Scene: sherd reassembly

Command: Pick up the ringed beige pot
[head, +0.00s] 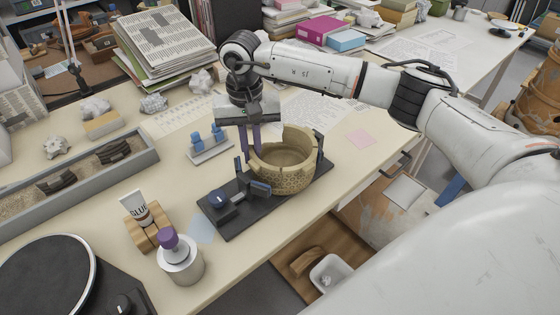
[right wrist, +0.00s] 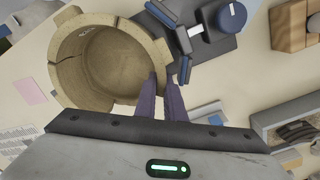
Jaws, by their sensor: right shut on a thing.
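The beige pot (head: 284,165) has a textured outer wall and a broken, uneven rim. It stands upright on a dark clamp base (head: 238,219), between blue-faced jaws, one of them (head: 260,189) at its front left. My right gripper (head: 250,146) comes down from above at the pot's left side, with its purple fingers at the wall. In the right wrist view the pot (right wrist: 110,62) shows from above, open and empty. There the fingers (right wrist: 161,88) are shut on the edge of its wall. My left gripper is not in view.
A long tray (head: 75,181) with dark sherds lies at the left. A purple-capped jar (head: 181,262), a glue tube (head: 137,208) on a wooden block and a turntable (head: 45,285) stand near the front. A small blue-pegged stand (head: 209,147) is close behind the clamp.

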